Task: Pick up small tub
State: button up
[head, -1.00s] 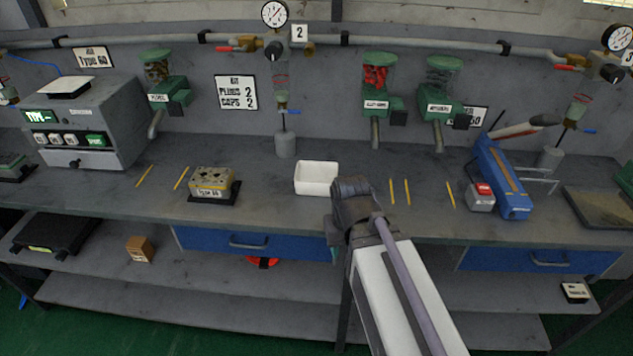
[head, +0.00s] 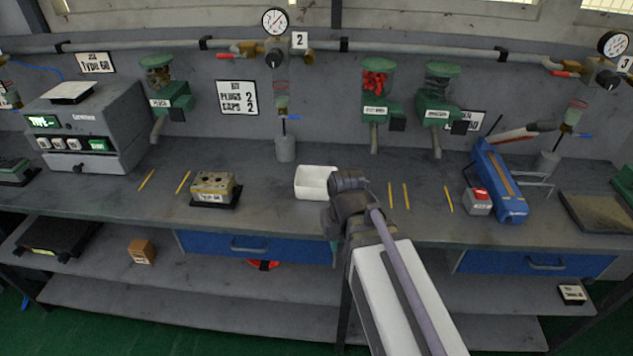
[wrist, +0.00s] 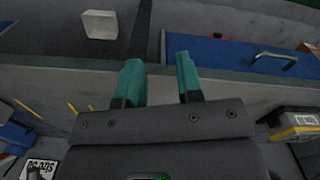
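The small tub (head: 315,182) is a white, open, rectangular container. It stands upright on the grey bench near the middle and looks empty. My wrist partly covers its right edge in the head view. In the head view my arm's end is just right of and in front of the tub, and the fingers are mostly hidden.
A valve block on a black base (head: 213,188) sits left of the tub. Yellow strips (head: 398,195) lie to the right, with a blue device (head: 497,180) beyond. Green hoppers (head: 378,95) stand behind. A blue drawer (head: 250,245) is below the bench edge.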

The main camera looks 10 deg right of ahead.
jog(key=w+r+n+p, duration=0.2)
jog(key=w+r+p, duration=0.2)
jog(key=w+r, duration=0.3)
jog(key=n, duration=1.3)
send_over(321, 200)
jog(key=shift+t, duration=0.4)
notch_tip(321, 200, down, 11)
jog(key=b, duration=1)
jog(key=shift+f+b, duration=0.2)
jog(key=shift+b, duration=0.15)
jog(key=shift+r, duration=0.25)
jog(key=shift+f, duration=0.2)
jog(key=shift+c, duration=0.3)
grip_shut()
